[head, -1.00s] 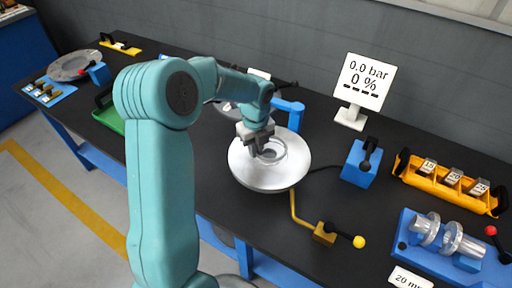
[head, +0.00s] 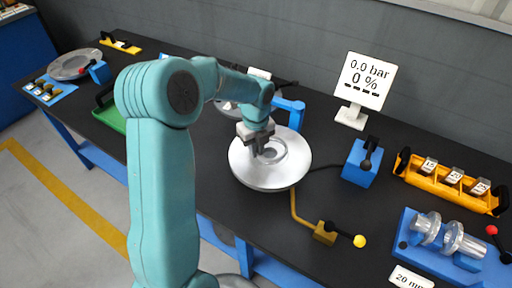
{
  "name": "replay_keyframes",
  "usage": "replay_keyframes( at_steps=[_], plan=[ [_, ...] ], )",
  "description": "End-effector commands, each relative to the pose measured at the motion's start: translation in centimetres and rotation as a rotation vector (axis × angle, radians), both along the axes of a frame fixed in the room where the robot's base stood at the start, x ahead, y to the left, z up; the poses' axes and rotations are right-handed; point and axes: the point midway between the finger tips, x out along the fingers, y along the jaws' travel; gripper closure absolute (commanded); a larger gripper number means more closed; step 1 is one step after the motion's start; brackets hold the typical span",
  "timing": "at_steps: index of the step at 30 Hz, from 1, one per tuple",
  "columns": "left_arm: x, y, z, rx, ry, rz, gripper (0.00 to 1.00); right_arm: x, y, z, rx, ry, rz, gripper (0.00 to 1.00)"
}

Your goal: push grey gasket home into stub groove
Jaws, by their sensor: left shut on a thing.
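My left gripper (head: 262,150) points down over the silver flanged shell (head: 247,172), at the raised round stub (head: 286,146) near its middle. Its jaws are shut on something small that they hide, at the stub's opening. I cannot make out the grey gasket or the groove, as the fingers cover that part. The stub's ring shows to the right of the fingers. My right gripper is not in view.
A blue clamp (head: 291,107) stands just behind the shell. A brass pipe with a yellow-knobbed valve (head: 326,233) lies in front. A gauge sign (head: 364,78) reads 0.0 bar, 0 %. A yellow rack (head: 447,183) and blue fixture (head: 450,245) fill the right side.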

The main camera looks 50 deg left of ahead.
Motion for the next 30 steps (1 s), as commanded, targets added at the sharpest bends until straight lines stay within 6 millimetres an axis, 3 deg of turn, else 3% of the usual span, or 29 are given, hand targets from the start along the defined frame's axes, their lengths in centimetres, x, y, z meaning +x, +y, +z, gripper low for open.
replay_keyframes(
  at_steps=[23, 24, 27, 30],
  plan=[
    [0.0, 0.0, -2.0, 0.001, -0.001, 0.0, 1.0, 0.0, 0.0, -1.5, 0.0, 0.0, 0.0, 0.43],
    [0.0, 0.0, -2.0, 0.001, -0.001, 0.0, 0.86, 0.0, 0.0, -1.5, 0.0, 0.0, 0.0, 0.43],
    [0.0, 0.0, -1.9, 0.001, -0.001, 0.0, 0.59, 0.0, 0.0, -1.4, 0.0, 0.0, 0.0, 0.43],
    [0.0, 0.0, -2.0, 0.0, 0.0, 0.0, 0.59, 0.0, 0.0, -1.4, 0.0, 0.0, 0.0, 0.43]
  ],
)
